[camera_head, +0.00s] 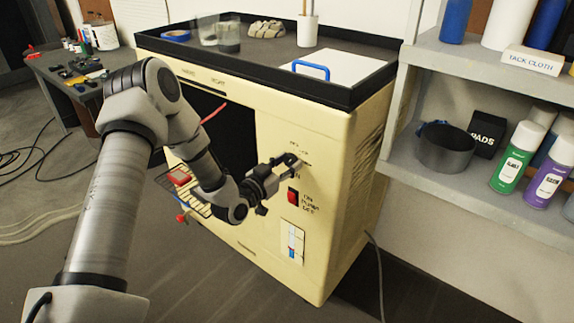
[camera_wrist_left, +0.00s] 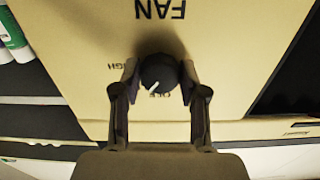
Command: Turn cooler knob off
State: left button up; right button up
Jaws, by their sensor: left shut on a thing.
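The cooler (camera_head: 285,215) is a cream cabinet with a black-rimmed top. In the left wrist view its round black knob (camera_wrist_left: 160,70) sits on the cream panel below an upside-down "FAN" label. The knob's white pointer mark aims down and left, beside a partly covered label that seems to read "OFF". Part of "HIGH" shows to the left. My left gripper (camera_head: 294,161) is at the panel, its fingers on either side of the knob, shut on it (camera_wrist_left: 160,83). In the head view the fingers hide most of the knob. My right gripper is out of view.
A red switch (camera_head: 293,196) and a white slider panel (camera_head: 292,242) are below my gripper. A wire rack (camera_head: 192,195) stands out from the front. Grey shelves (camera_head: 450,185) with spray cans stand at right. A cluttered bench (camera_head: 58,65) is at far left.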

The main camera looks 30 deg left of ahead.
pick_arm(q)
jog(key=n+b, duration=0.1)
jog(key=n, duration=0.3)
jog(key=shift+r+n+b, duration=0.15)
jog(key=shift+n+b, duration=0.65)
jog(key=shift+n, duration=0.8)
jog(key=o, duration=1.1)
jog(key=shift+o, duration=0.2)
